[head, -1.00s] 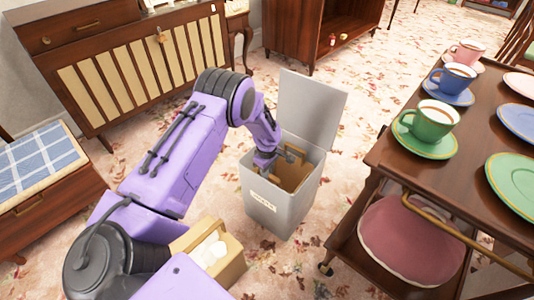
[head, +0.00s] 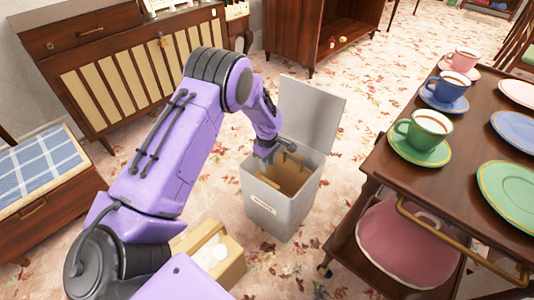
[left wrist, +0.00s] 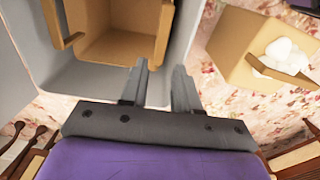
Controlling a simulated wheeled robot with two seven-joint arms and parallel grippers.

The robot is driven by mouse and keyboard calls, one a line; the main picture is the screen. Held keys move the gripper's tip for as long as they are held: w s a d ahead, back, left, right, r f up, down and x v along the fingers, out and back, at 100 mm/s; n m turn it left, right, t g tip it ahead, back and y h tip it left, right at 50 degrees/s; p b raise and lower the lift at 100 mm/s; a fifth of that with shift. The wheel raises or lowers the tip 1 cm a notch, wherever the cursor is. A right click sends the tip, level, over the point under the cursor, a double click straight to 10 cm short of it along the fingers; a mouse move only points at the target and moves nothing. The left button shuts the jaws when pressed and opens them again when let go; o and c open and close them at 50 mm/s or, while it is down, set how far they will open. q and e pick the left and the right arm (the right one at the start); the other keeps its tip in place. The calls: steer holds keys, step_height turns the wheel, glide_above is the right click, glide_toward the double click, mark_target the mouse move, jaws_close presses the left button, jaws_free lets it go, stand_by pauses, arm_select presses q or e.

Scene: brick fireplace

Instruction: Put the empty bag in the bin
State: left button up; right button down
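The empty tan bag (head: 292,176), with its handles up, sits inside the grey bin (head: 272,208). The bin's lid (head: 313,108) stands open. In the left wrist view the bag (left wrist: 112,38) is open-topped with nothing inside that I can see, and grey bin walls (left wrist: 85,77) surround it. My left gripper (head: 277,152) is over the bin's opening, at its near left side. In the left wrist view the fingers (left wrist: 160,82) are apart with nothing between them, just beside the bag. My right gripper is not in view.
Another tan bag (head: 232,272) with white items in it stands on the floor near my arm. A wooden tea cart (head: 400,180) with cups, saucers and plates is to the right of the bin. Cabinets line the back. Patterned carpet between is clear.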

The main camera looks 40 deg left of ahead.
arm_select(q)
step_height(320, 180, up, 5)
steer(key=shift+f+p, duration=0.1)
steer(key=shift+p, duration=0.3)
